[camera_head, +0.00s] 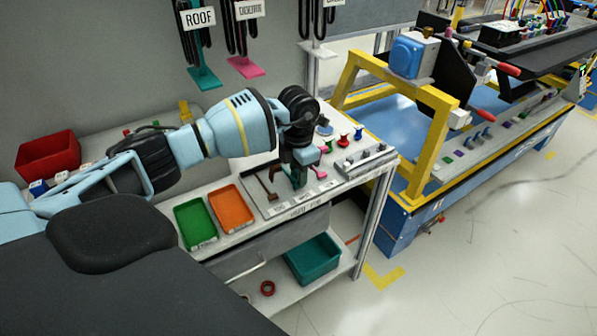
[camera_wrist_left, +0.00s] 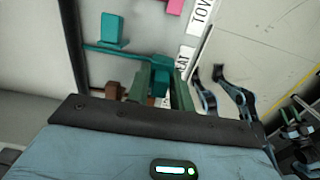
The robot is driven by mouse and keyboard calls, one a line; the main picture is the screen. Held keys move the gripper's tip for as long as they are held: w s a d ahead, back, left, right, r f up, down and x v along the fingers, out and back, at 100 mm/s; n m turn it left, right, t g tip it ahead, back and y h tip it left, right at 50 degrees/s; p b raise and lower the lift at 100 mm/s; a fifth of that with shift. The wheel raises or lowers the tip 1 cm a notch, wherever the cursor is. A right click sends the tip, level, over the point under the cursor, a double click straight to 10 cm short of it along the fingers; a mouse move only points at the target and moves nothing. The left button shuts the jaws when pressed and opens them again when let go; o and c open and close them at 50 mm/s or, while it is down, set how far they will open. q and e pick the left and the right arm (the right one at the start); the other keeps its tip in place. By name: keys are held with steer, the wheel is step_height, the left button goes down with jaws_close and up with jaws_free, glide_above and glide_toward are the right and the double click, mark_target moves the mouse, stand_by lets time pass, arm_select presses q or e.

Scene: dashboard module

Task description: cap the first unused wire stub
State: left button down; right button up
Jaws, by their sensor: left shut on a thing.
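My left gripper (camera_head: 296,180) reaches down over the tool board on the white cart. In the left wrist view its two greenish fingers (camera_wrist_left: 161,92) are shut on a teal tool (camera_wrist_left: 161,62). The tool's thin teal bar runs left from the fingers. I cannot tell whether the tool still touches the board. Coloured wires (camera_head: 533,22) show on the dark dashboard module (camera_head: 510,34) at the top right. No single wire stub or cap can be made out at this size. My right gripper is not in view.
A green tray (camera_head: 195,222) and an orange tray (camera_head: 231,208) sit left of the board. A brown tool (camera_head: 268,188) and a pink tool (camera_head: 318,172) flank the gripper. A teal bin (camera_head: 313,260) is below. A yellow-framed blue station (camera_head: 425,150) stands right; floor is clear beyond.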

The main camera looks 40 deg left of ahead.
arm_select(q)
steer(key=shift+f+b, duration=0.45)
steer(key=shift+f, duration=0.75)
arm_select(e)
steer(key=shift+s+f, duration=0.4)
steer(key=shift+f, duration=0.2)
arm_select(q)
steer(key=c, duration=1.1)
jaws_free()
steer(key=shift+c, duration=0.2)
steer(key=shift+r, duration=3.95)
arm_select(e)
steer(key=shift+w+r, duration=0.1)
